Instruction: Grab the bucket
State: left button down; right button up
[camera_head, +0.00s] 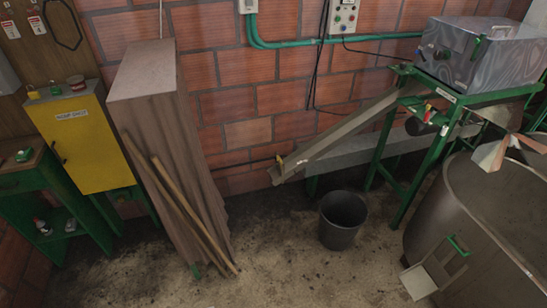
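A dark grey bucket (339,237) stands upright on the floor, right of the picture's middle. Its open top faces up and its inside looks dark; I cannot tell whether anything is in it. It stands below and to the right of the lower end of a sloped metal chute (345,128). Neither of my grippers shows in the head view, so I cannot see their position or state.
Left of the bucket, wooden sticks (190,215) lean on a tall wooden panel (160,130). A yellow cabinet (75,140) stands further left. A green-framed machine (480,55) and a large metal tank (470,220) are at right. The floor before the bucket is clear.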

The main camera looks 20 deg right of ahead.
aim_at(343, 213)
jog(key=z, duration=1.45)
jog(key=i+l+z, duration=0.2)
jog(key=i, duration=1.15)
jog(key=k+j, duration=0.05)
jog(key=j, duration=0.05)
